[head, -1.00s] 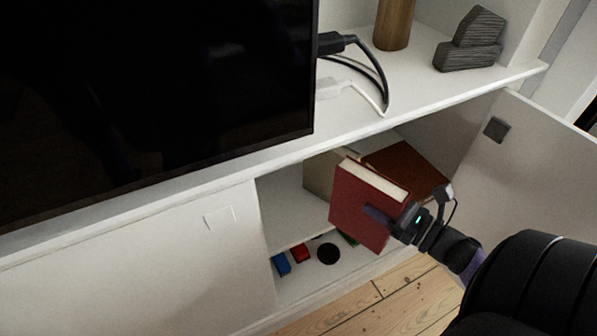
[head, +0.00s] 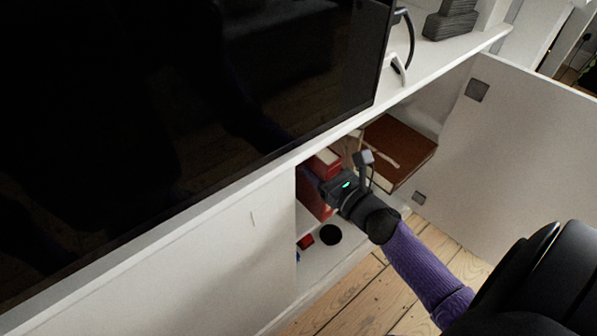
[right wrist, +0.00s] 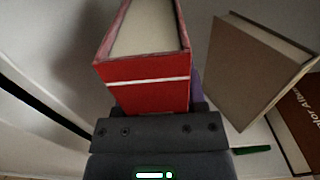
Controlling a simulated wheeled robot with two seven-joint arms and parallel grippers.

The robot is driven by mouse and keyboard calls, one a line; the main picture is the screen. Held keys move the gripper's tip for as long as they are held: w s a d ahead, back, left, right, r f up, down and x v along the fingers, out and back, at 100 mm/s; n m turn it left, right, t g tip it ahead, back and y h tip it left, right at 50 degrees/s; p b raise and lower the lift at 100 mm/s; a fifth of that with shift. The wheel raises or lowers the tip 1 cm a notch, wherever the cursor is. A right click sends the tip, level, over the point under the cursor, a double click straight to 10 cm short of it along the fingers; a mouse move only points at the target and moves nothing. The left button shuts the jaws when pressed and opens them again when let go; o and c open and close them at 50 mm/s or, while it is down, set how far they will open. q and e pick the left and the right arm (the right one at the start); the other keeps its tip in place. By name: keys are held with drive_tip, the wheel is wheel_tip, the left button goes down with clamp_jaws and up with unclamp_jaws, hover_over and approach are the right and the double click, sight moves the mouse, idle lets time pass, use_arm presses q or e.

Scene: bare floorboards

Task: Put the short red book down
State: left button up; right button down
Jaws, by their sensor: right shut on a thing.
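The short red book (head: 312,192) is inside the open cabinet in the head view, partly hidden by my gripper and the cabinet's top edge. My right gripper (head: 326,184) is shut on it. In the right wrist view the red book (right wrist: 150,85) stands out from the jaws, its red cover with a white line facing the camera and its pale page edges beyond. I cannot tell whether the book touches the shelf (head: 306,228). My left gripper is not in view.
A brown book (head: 400,150) lies at the right of the cabinet; a grey-brown book (right wrist: 252,72) and an album (right wrist: 298,125) show in the wrist view. Small red item (head: 306,241) and black round item (head: 330,234) sit low down. The open door (head: 530,140) stands at right.

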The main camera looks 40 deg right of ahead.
drive_tip(key=w+b, duration=0.1)
drive_tip(key=w, duration=0.4)
drive_tip(key=f+b, duration=0.1)
drive_tip(key=f, duration=0.1)
drive_tip(key=f+b, duration=0.2)
drive_tip(key=f, duration=0.1)
drive_tip(key=f+b, duration=0.2)
drive_tip(key=shift+w+a+f, duration=0.2)
drive_tip(key=shift+w, duration=0.1)
drive_tip(key=shift+w+r, duration=0.1)
drive_tip(key=shift+r, duration=0.1)
drive_tip(key=c, duration=0.6)
unclamp_jaws()
drive_tip(key=shift+f+b, duration=0.2)
drive_tip(key=shift+b, duration=0.1)
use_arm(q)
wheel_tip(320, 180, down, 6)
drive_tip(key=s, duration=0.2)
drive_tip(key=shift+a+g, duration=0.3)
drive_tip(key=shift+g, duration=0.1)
use_arm(e)
drive_tip(key=o, duration=0.4)
drive_tip(key=shift+r, duration=0.1)
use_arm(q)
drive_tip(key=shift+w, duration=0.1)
use_arm(e)
drive_tip(key=shift+o, duration=0.2)
